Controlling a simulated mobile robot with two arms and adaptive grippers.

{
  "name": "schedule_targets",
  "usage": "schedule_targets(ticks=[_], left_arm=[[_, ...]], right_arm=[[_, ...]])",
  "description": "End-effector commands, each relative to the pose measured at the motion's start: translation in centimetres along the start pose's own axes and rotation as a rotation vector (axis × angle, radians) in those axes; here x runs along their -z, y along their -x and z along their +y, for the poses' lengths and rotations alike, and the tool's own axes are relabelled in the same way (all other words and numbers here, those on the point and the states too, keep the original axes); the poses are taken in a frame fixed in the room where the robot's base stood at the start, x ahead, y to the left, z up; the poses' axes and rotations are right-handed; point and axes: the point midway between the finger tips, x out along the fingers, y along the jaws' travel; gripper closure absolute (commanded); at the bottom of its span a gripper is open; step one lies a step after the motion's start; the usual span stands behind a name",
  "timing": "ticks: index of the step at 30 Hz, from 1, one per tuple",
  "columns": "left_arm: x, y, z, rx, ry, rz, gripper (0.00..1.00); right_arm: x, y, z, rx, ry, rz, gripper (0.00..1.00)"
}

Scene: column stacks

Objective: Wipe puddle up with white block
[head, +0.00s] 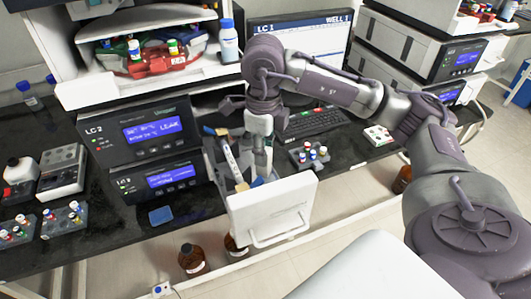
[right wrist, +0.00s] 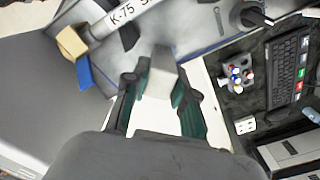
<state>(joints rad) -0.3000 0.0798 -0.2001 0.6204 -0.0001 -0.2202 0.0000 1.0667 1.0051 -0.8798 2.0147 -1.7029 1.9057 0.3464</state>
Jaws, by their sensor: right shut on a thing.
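My right gripper (right wrist: 158,100) is shut on the white block (right wrist: 160,72), which looks pale grey between the green-sided fingers in the right wrist view. In the head view this gripper (head: 259,165) points down into the open module, behind its white front (head: 270,212). The block is hard to make out there, and I cannot tell whether it touches the floor of the module. No puddle can be clearly made out; the gripper and front panel hide part of the inside. The LC 2 display (head: 153,131) reads LEAK. My left gripper is not in view.
A labelled column (head: 230,160) stands close left of the gripper, with a tan and blue piece (right wrist: 72,45) near its end. A vial rack (head: 310,156) and keyboard (head: 313,123) are to the right. Brown bottles (head: 192,260) stand below. A blue square (head: 161,215) lies on the black counter.

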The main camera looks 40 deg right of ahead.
Motion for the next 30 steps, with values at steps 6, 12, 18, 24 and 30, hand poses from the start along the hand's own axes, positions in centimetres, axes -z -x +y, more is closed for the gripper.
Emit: schedule_targets(ticks=[6, 12, 18, 24, 30], left_arm=[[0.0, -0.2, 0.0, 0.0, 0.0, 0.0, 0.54], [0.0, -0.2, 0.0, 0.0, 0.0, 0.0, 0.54], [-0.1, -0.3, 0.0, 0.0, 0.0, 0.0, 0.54], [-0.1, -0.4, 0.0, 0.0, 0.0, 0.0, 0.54], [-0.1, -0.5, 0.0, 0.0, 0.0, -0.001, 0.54]], right_arm=[[-1.0, 0.0, -0.9, -0.001, -0.001, 0.0, 0.93], [-1.4, 0.1, -1.4, 0.001, 0.0, 0.002, 0.93], [-0.8, 0.1, -0.8, 0.0, 0.001, 0.001, 0.93], [0.1, 0.2, 0.0, 0.001, 0.0, 0.001, 0.93], [0.4, 0.2, 0.4, 0.0, 0.001, 0.001, 0.93]])
